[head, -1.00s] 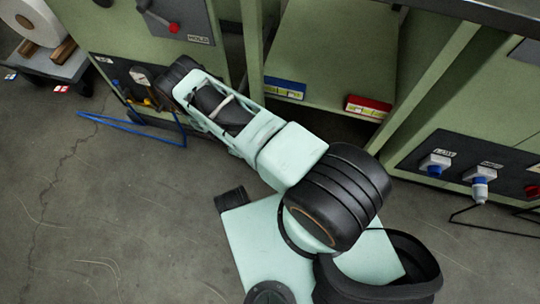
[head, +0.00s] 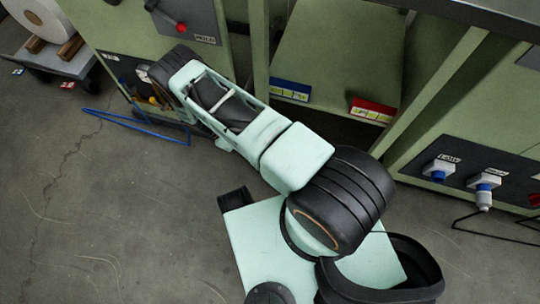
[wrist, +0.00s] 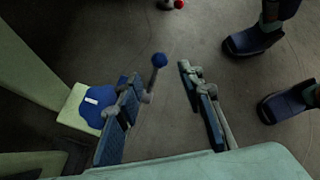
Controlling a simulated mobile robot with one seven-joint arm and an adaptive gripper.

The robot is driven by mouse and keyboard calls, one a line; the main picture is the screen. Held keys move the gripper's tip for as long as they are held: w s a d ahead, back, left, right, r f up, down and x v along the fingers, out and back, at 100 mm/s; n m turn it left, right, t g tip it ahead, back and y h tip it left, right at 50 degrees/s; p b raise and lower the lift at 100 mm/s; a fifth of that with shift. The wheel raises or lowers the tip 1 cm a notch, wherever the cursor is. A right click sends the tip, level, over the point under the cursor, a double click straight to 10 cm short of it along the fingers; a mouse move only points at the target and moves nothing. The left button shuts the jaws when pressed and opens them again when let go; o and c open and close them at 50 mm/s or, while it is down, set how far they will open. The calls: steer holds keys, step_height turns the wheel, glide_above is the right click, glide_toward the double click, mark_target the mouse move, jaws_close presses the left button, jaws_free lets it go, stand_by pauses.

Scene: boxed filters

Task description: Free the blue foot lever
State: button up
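A thin blue bar frame (head: 135,127), which looks like the blue foot lever, sticks out low over the floor from the green machine's base at the left in the head view. In the head view my arm reaches toward the machine near it, and my gripper is mostly hidden there. In the wrist view my gripper (wrist: 165,112) is open, with a clear gap between its blue-padded fingers and floor behind. A blue ball knob (wrist: 159,60) on a grey stem shows beside the left finger. I cannot tell whether they touch, or whether the knob belongs to the lever.
A blue disc on a pale block (wrist: 90,103) lies left of the fingers in the wrist view. Dark shoe-like feet (wrist: 252,42) stand at the right. The floor at lower left is clear.

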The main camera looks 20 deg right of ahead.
steer(key=shift+v, duration=2.75)
